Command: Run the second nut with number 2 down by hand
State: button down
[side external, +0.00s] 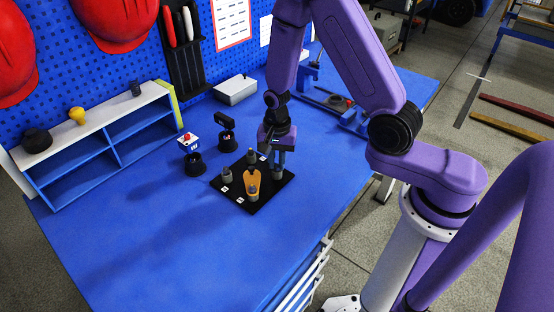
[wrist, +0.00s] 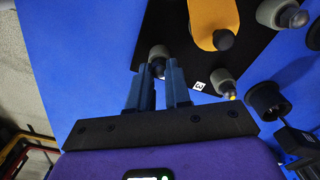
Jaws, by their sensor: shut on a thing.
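A black square plate (side external: 232,199) lies on the blue bench and carries several grey nuts on posts around an orange piece (side external: 253,180). My gripper (side external: 279,160) points down at the plate's right corner. It is shut on a grey nut (side external: 277,174), which also shows between the fingertips in the wrist view (wrist: 158,54). A small white label (wrist: 198,86) lies on the plate near it; its number is hard to read. Other grey nuts stand at the left (side external: 227,174) and back (side external: 251,157) of the plate. The fingers partly hide the held nut.
Two black cups (side external: 194,164) (side external: 228,142) stand just behind and left of the plate. A blue and white shelf (side external: 110,140) stands at the back left, a white box (side external: 235,90) behind. The bench front left is clear.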

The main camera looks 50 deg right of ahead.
aim_at(277, 164)
dwell(0.4)
jog(key=c, duration=1.1)
grip_release()
jog(key=shift+o, duration=0.2)
jog(key=shift+r, duration=0.1)
notch_tip(277, 164, up, 17)
jog(key=shift+r, duration=0.15)
